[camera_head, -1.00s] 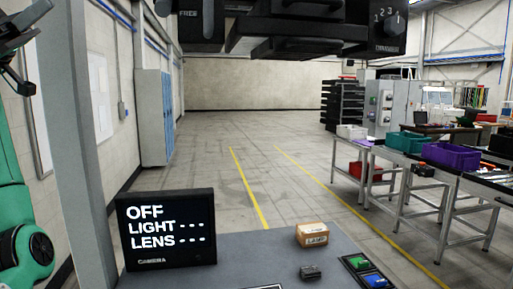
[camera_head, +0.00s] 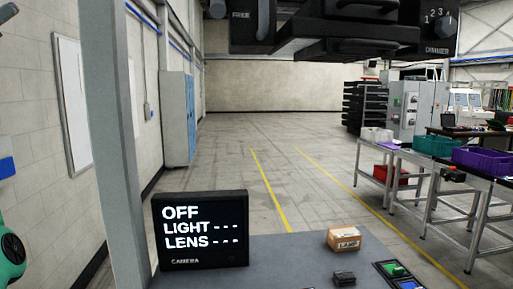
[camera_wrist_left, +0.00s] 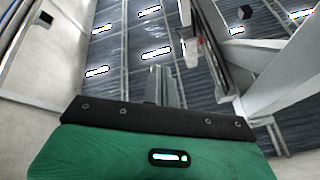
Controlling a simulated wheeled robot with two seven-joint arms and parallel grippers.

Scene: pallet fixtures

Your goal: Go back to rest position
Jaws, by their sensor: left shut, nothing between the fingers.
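My left gripper (camera_head: 8,12) shows only as a small dark tip at the top left edge of the head view. Part of my green left arm (camera_head: 10,255) is at the lower left edge. In the left wrist view, the grey fingers (camera_wrist_left: 161,84) are together with nothing between them, beyond the black and green wrist. They point up toward the ceiling and touch nothing that I can see. My right gripper is in neither view.
A grey post (camera_head: 118,150) stands near my left arm. A dark fixture (camera_head: 330,30) hangs above. Tables with bins stand right; the floor beyond is clear.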

